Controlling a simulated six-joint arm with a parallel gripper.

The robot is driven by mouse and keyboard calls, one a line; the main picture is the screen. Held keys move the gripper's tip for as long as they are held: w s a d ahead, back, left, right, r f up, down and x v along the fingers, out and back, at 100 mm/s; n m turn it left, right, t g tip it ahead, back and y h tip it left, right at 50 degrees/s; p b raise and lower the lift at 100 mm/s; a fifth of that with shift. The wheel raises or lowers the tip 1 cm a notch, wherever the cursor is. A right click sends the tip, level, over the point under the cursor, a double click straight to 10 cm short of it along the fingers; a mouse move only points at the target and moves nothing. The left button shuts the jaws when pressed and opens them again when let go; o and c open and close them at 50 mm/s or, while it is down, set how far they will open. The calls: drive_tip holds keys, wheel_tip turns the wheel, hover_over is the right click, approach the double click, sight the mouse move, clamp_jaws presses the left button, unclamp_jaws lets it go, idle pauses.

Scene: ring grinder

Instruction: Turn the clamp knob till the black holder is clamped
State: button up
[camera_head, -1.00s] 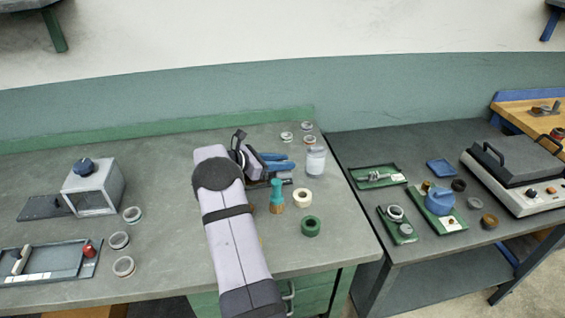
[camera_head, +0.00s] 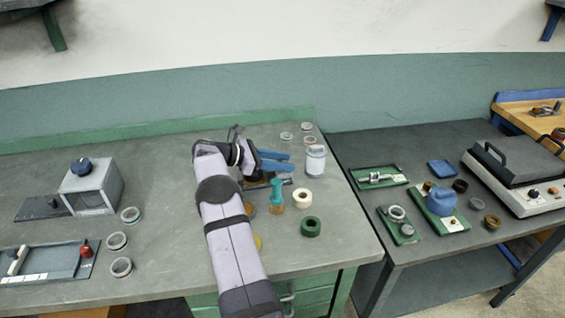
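A grey box-shaped fixture (camera_head: 98,194) with an open front stands on the left of the bench. A dark blue round knob (camera_head: 81,167) sits on its top. A flat black plate-like piece (camera_head: 38,209) lies against the fixture's left side; I cannot tell whether it is clamped. My gripper (camera_head: 291,163) is at the back middle of the bench, well right of the knob and apart from it. Its two blue fingers point right with a gap between them and nothing visible held. A dark low object (camera_head: 256,184) lies below it, partly hidden.
A teal-topped tool (camera_head: 277,193), a cream ring (camera_head: 302,199), a green ring (camera_head: 311,227) and a clear jar (camera_head: 316,161) stand right of my arm. Several metal rings (camera_head: 117,240) lie near the fixture. A grey tray (camera_head: 52,262) is at front left. The bench between fixture and arm is mostly clear.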

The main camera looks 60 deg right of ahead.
drive_tip(key=shift+o, duration=0.7)
drive_tip(key=shift+w+a+r, duration=0.1)
drive_tip(key=shift+w+a, duration=0.2)
drive_tip(key=shift+a, duration=0.1)
drive_tip(key=shift+b+v, duration=0.95)
drive_tip(key=shift+v, duration=2.2)
drive_tip(key=shift+r, duration=0.15)
drive_tip(key=s+d+r+m+y+p, duration=0.2)
drive_tip(key=s+d+r+p, duration=0.1)
drive_tip(key=s+r+p, duration=0.35)
drive_tip(key=s+d+r+m+y+p, duration=0.2)
drive_tip(key=s+d+r+y+p, duration=0.15)
drive_tip(key=s+r+p, duration=0.35)
drive_tip(key=w+a+f+n+t+y, duration=0.2)
drive_tip(key=w+a+f+n+t, duration=0.2)
drive_tip(key=w+f+t, duration=0.5)
drive_tip(key=shift+w+d+f+g+p, duration=0.1)
drive_tip(key=shift+d+f+g+p, duration=0.4)
drive_tip(key=shift+f, duration=0.5)
drive_tip(key=shift+w+d+f+g+p, duration=0.15)
drive_tip(key=shift+d+f+g+p, duration=0.15)
drive_tip(key=shift+f+g, duration=0.55)
drive_tip(key=shift+w+d+f+g+p, duration=0.1)
drive_tip(key=shift+d+f+g+p, duration=0.3)
drive_tip(key=shift+f, duration=0.8)
